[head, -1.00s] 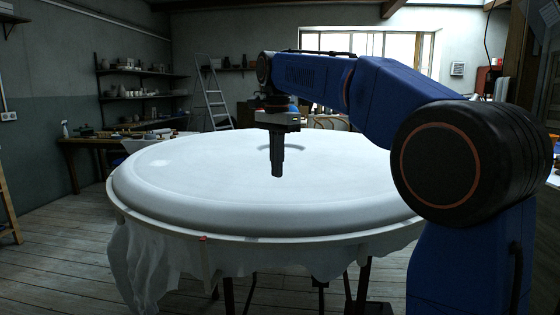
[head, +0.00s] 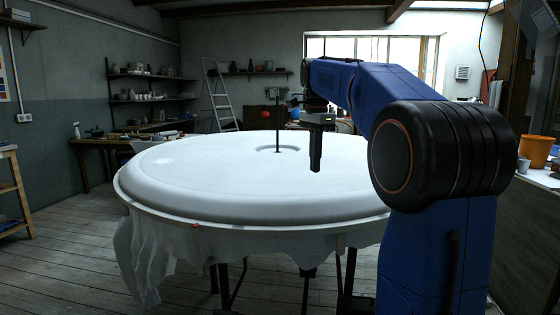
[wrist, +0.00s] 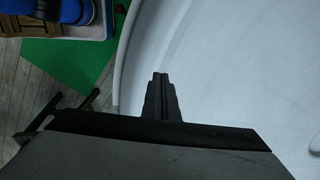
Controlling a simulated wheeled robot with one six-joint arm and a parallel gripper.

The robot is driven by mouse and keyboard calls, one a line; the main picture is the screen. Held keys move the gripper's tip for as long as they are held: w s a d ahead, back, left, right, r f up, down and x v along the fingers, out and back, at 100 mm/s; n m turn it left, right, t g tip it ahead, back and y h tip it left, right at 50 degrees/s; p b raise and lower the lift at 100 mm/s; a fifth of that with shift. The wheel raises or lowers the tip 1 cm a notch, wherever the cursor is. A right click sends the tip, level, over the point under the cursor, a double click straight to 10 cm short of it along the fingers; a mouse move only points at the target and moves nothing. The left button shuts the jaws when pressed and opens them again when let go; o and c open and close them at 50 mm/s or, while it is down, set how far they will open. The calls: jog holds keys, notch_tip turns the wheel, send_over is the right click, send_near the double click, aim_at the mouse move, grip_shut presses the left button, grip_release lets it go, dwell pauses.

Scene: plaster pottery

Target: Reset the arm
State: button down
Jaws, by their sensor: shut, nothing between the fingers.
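My gripper (head: 315,168) points straight down above the right part of a large round white plaster disc (head: 220,185) in the head view. It is shut and empty, with its fingers together, and it looks clear of the disc's surface. In the wrist view my gripper (wrist: 160,78) shows its two fingers pressed side by side, with the disc's pale rim (wrist: 130,60) curving beside them. My blue arm reaches in from the right of the head view.
The disc has a central recess with a thin dark rod (head: 277,125) standing in it. White cloth (head: 145,255) hangs from its front edge. A ladder (head: 220,97), shelves (head: 145,97) and a workbench stand behind. An orange pot (head: 535,150) is on a counter at right. Wooden floor is free at left.

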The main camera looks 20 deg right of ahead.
aim_at(285, 197)
jog(key=shift+s+d+f, duration=0.1)
jog(key=shift+f, duration=3.25)
jog(key=shift+f, duration=0.65)
jog(key=shift+a, duration=0.4)
jog(key=shift+w+a+f, duration=0.1)
jog(key=shift+w+a, duration=0.35)
jog(key=shift+a, duration=0.85)
jog(key=shift+w+a+f, duration=0.1)
jog(key=shift+w+a, duration=0.4)
jog(key=shift+a, duration=0.85)
jog(key=shift+w+a, duration=0.45)
jog(key=shift+a, duration=0.85)
jog(key=shift+w+a+r, duration=0.2)
jog(key=shift+w+a, duration=0.1)
jog(key=shift+a, duration=0.35)
jog(key=shift+d+r, duration=0.1)
jog(key=shift+d, duration=0.05)
